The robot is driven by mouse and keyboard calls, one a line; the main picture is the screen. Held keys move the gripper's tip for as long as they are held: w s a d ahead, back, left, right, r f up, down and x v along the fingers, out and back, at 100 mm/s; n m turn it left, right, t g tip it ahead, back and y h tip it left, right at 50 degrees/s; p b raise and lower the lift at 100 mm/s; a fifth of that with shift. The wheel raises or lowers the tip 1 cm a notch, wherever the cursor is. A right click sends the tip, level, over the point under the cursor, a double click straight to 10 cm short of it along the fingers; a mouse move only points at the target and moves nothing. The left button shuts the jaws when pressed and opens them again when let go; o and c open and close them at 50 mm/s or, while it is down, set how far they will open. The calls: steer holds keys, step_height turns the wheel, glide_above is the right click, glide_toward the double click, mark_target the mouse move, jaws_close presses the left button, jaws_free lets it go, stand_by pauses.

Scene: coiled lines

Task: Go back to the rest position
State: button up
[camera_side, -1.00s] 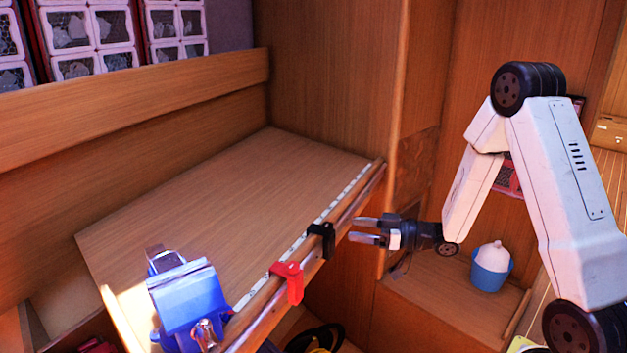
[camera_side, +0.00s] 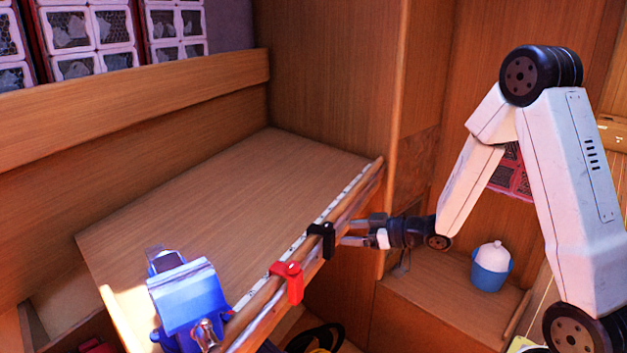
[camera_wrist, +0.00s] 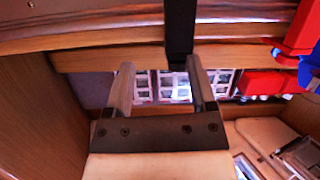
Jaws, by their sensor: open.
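My gripper (camera_side: 346,233) is open at the front edge of the wooden bench, its fingertips close beside the black hook (camera_side: 321,240) on the rail. In the wrist view my gripper (camera_wrist: 160,78) has its two fingers apart, with no line visible between them. The black hook (camera_wrist: 180,28) hangs at the top there, toward the right finger; I cannot tell whether they touch. A red hook (camera_side: 288,281) sits farther along the rail and shows at the upper right of the wrist view (camera_wrist: 300,30). A dark coil with yellow (camera_side: 318,340) lies low below the bench, partly cut off.
A blue vise (camera_side: 188,300) stands at the bench's near left end. A blue pot with a white top (camera_side: 491,266) stands on a low wooden ledge (camera_side: 440,302) below my arm. A wooden wall (camera_side: 330,70) rises behind.

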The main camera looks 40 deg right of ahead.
steer(key=s+a+f+m+g+h, duration=0.1)
steer(key=s+a+m+g+h, duration=0.1)
steer(key=s+g, duration=0.3)
steer(key=s+a+f+m+g+h, duration=0.1)
steer(key=s+a+m+g+h, duration=0.2)
steer(key=s, duration=0.7)
steer(key=a+g, duration=0.2)
steer(key=g, duration=0.1)
steer(key=shift+f, duration=0.4)
